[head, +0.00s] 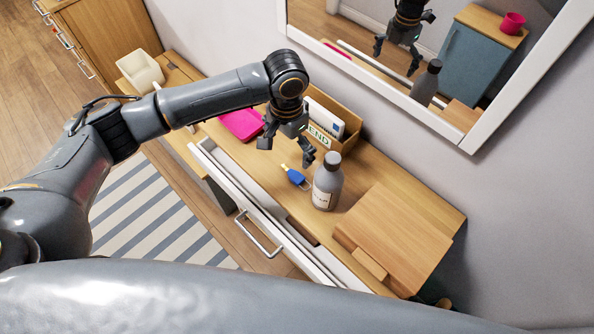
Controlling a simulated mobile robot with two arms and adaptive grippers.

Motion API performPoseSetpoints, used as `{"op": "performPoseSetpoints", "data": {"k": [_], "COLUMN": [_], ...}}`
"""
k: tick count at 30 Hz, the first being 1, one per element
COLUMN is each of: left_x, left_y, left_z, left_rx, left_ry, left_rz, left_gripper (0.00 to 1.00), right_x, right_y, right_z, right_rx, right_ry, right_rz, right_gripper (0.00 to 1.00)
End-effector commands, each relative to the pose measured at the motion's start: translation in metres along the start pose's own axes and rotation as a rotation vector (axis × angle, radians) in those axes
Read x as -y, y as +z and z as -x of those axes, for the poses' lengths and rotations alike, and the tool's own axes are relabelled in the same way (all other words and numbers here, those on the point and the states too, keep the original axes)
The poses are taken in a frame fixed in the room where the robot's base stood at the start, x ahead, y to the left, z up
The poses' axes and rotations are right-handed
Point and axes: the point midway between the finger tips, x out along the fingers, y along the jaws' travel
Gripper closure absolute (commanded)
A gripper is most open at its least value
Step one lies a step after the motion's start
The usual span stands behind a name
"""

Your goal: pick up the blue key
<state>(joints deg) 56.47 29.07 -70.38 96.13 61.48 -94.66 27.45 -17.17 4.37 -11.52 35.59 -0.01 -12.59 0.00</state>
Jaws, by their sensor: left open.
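The blue key (295,176) lies on the wooden dresser top (262,165), near its front edge. It has a blue head and a yellowish end that points to the upper left. My left gripper (286,150) is open and empty above the dresser, pointing down, just up from the key in the picture. The gap in height between its fingers and the key is hard to judge. My right gripper does not show.
A grey bottle (327,182) stands close right of the key. A letter box (335,125) is behind, a pink item (241,124) left, and a wooden box (394,232) right. The white drawer (262,225) below is partly open. A mirror (430,60) hangs on the wall.

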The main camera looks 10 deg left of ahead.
Motion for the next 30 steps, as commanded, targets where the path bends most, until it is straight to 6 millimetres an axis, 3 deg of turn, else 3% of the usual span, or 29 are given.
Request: {"op": "performPoseSetpoints", "data": {"k": [4,13,21,30], "left_x": [-0.001,-0.002,-0.002,-0.003], "left_y": [0.000,-0.002,-0.006,-0.006], "left_z": [-0.026,-0.050,-0.088,-0.093], "left_rx": [0.001,0.000,-0.001,-0.003], "left_ry": [0.001,0.000,0.000,0.000], "left_rz": [-0.001,-0.002,-0.001,-0.003], "left_gripper": [0.00,0.00,0.00,0.00], "right_x": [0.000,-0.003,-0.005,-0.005], "right_y": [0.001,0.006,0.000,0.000], "right_z": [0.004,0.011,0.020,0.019], "right_rx": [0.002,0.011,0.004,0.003], "right_ry": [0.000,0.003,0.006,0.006], "right_rz": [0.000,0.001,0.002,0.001], "right_gripper": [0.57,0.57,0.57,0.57]}}
